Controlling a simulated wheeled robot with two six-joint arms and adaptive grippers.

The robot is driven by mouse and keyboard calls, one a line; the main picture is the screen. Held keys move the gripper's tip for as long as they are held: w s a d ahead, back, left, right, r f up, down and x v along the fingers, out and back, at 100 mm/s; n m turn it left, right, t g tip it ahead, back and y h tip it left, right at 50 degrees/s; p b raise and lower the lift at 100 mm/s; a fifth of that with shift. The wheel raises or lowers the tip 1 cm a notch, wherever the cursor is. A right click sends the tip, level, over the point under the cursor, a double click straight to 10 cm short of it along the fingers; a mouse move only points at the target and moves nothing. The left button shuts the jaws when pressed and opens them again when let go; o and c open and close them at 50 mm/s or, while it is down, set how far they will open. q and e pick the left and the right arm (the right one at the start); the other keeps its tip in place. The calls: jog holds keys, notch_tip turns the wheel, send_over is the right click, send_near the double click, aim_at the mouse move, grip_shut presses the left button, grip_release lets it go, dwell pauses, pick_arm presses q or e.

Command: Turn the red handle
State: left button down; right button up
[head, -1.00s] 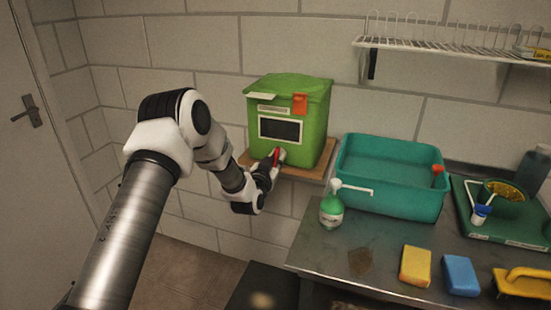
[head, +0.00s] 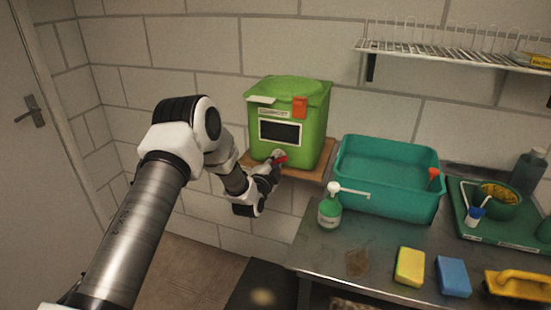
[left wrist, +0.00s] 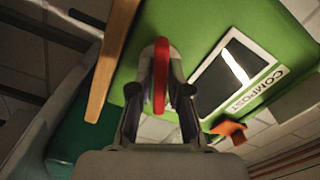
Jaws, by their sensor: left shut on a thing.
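The red handle (head: 282,159) sits on a grey tap low on the front of the green compost bin (head: 309,150). In the head view the handle lies nearly level, tilted slightly. My left gripper (head: 275,163) is at the tap and shut on the handle. In the left wrist view the red handle (left wrist: 160,75) stands between the two dark fingers of my left gripper (left wrist: 160,98), in front of the grey tap body. My right gripper is not in view.
The bin stands on a wooden shelf (head: 312,174) on the wall. Right of it are a green soap bottle (head: 330,212) and a teal basin (head: 388,190) on a metal counter. Sponges lie in front. A wire rack (head: 455,50) hangs above.

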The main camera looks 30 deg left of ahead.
pick_arm(q)
jog(key=m+p, duration=0.2)
jog(key=m, duration=0.3)
jog(key=shift+m, duration=0.3)
dwell(0.4)
jog(key=c, duration=1.2)
grip_release()
jog(key=v, duration=1.2)
